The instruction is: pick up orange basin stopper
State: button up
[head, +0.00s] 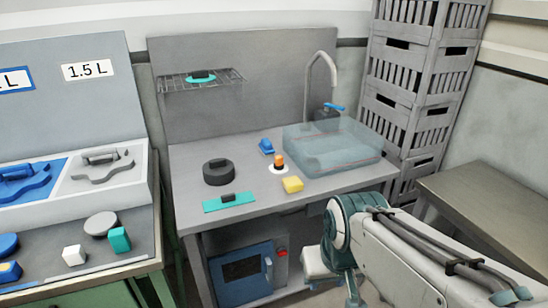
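The orange basin stopper (279,162) stands upright on the grey worktop, left of the basin. It is a small orange piece with a dark part on top, and it sits on or in a white disc (278,169). The clear bluish basin (332,147) is to its right, under a curved grey tap (319,70). My arm comes in from the lower right, in front of the worktop. I cannot make out my gripper's fingers in this view.
Close around the stopper are a blue object (266,147) and a yellow block (292,185). A dark round object (218,173) and a teal strip (229,202) lie further left. A wire shelf (202,80) hangs above. Stacked grey crates (417,100) stand at the right.

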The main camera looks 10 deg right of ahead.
aim_at(279, 164)
jog(key=u, duration=0.2)
jog(key=i, duration=1.2)
jog(key=z, duration=0.35)
